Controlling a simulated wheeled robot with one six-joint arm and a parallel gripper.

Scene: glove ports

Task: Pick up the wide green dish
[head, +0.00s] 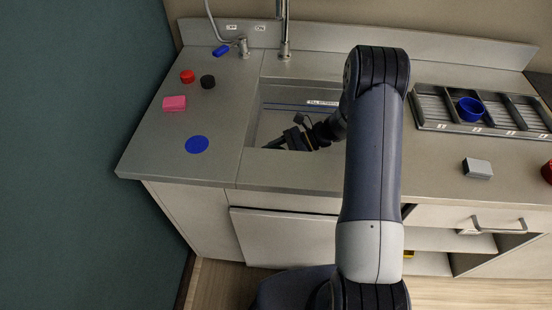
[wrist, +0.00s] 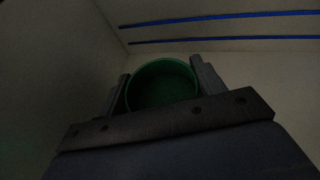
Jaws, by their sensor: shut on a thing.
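The wide green dish (wrist: 162,84) shows in the wrist view, held between the two fingers of my gripper (wrist: 160,86). My gripper is shut on it, with one finger at each side of the dish. In the head view my gripper (head: 290,140) is down inside the sink basin, and the dish is not visible there. The arm hides part of the basin's right side.
The sink basin's walls (head: 257,112) surround my gripper. Left on the counter are a blue disc (head: 197,145), a pink block (head: 174,104), and red (head: 187,76) and black (head: 208,82) pieces. A divided tray (head: 433,108) holding a blue cup (head: 470,110) and a grey block (head: 478,168) are right.

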